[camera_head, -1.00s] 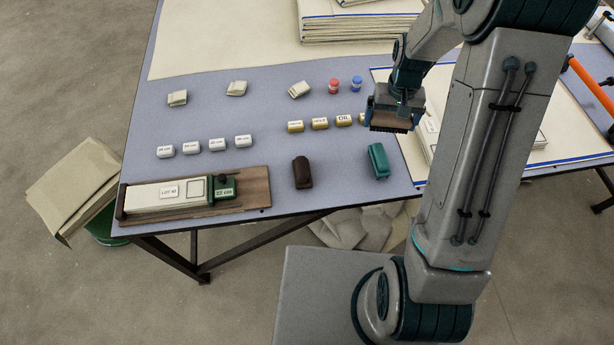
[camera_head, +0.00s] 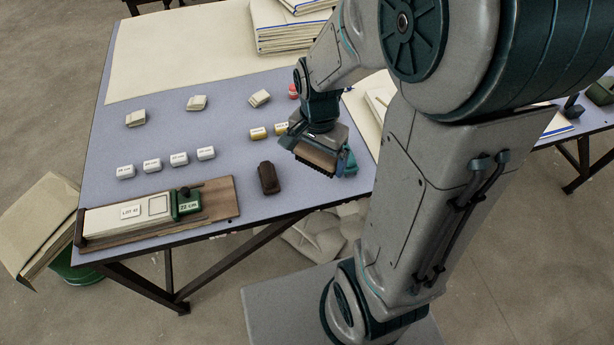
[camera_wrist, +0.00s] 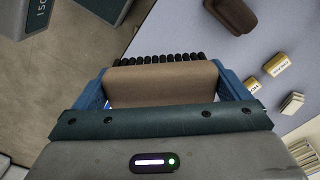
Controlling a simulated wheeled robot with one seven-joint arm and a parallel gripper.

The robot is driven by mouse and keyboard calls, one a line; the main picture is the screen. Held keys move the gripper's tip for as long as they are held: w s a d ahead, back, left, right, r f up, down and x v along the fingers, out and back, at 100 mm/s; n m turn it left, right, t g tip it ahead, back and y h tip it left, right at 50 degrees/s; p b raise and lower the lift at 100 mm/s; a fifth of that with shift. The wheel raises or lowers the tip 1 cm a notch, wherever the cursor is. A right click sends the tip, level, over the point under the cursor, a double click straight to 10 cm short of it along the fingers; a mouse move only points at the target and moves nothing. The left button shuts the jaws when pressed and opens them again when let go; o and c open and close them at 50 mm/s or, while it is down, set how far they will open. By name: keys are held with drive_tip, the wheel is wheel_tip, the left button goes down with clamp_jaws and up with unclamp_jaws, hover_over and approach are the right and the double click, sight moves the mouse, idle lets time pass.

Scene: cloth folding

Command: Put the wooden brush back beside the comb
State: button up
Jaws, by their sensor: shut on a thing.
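The wooden brush (camera_wrist: 162,85) is clamped between my gripper's blue fingers in the wrist view, with its dark bristles along the far edge. In the head view my gripper (camera_head: 318,150) holds the brush (camera_head: 315,157) tilted near the table's front edge, right of a dark brown block (camera_head: 268,178). This block also shows at the top of the wrist view (camera_wrist: 232,12). I cannot pick out a comb for certain. The teal item seen earlier is mostly or wholly hidden by my gripper.
A wooden board (camera_head: 222,203) carrying a labelled pale block and a green tag lies at the front left of the table (camera_head: 225,120). Several white labelled blocks (camera_head: 152,165), yellow blocks (camera_head: 258,133) and small folded cloths (camera_head: 197,103) stand behind. Bare table lies left of the brown block.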

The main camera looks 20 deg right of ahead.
drive_tip(key=s+m+b, duration=0.1)
drive_tip(key=s+m, duration=0.2)
drive_tip(key=s, duration=0.2)
drive_tip(key=b, duration=0.1)
hover_over(307, 172)
wheel_tip(307, 172, down, 8)
drive_tip(key=shift+r, duration=0.1)
drive_tip(key=shift+f, duration=2)
drive_tip(key=shift+f+b, duration=0.1)
drive_tip(key=shift+b, duration=0.2)
drive_tip(key=o, duration=0.5)
drive_tip(key=shift+f, duration=0.1)
drive_tip(key=shift+o, duration=0.4)
